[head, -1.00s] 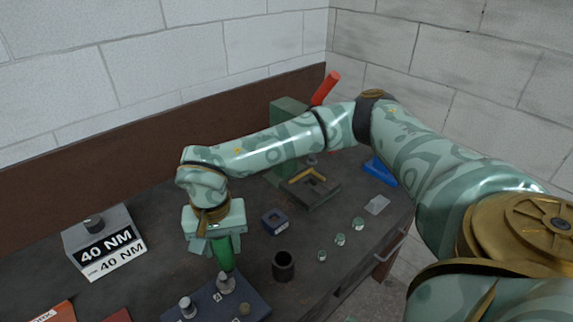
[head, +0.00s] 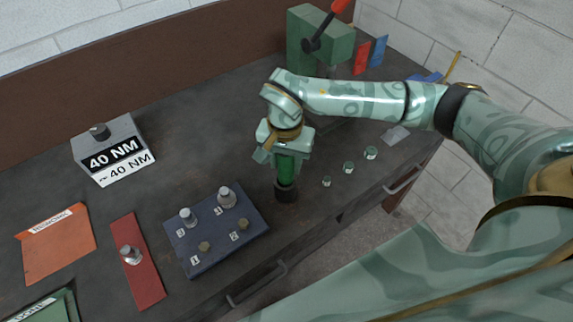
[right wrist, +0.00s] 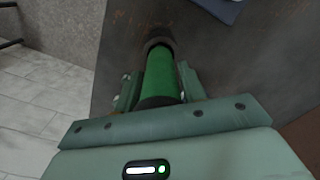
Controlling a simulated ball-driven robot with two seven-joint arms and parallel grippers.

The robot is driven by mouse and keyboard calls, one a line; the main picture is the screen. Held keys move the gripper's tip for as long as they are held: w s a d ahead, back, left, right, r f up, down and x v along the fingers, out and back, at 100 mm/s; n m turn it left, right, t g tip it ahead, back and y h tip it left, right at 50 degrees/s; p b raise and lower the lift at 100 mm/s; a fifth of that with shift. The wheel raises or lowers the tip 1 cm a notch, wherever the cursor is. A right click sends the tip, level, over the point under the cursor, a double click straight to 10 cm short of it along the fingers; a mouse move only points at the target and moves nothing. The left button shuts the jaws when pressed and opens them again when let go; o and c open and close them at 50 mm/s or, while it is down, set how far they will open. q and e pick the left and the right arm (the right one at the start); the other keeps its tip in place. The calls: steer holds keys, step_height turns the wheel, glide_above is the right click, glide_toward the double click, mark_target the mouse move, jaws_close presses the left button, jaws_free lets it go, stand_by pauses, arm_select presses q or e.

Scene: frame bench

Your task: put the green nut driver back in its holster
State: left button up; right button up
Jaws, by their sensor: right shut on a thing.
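The green nut driver (head: 287,170) is upright in my right gripper (head: 285,152), which is shut on its green handle. The dark cylindrical holster (head: 286,196) stands on the bench directly under the driver. The driver's lower end meets the holster's mouth; how deep it sits inside is hidden. In the right wrist view the green handle (right wrist: 160,82) runs between the jaws toward the dark holster (right wrist: 158,36). My left gripper is not in view.
A blue numbered plate (head: 190,258) with several fasteners lies left of the holster. Small glassy pieces (head: 348,167) lie to the right. The bench's front edge is close.

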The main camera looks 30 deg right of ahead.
steer(key=shift+a+f, duration=0.1)
steer(key=shift+f, duration=1.05)
steer(key=o, duration=1.3)
step_height(320, 180, up, 12)
steer(key=shift+r, duration=0.15)
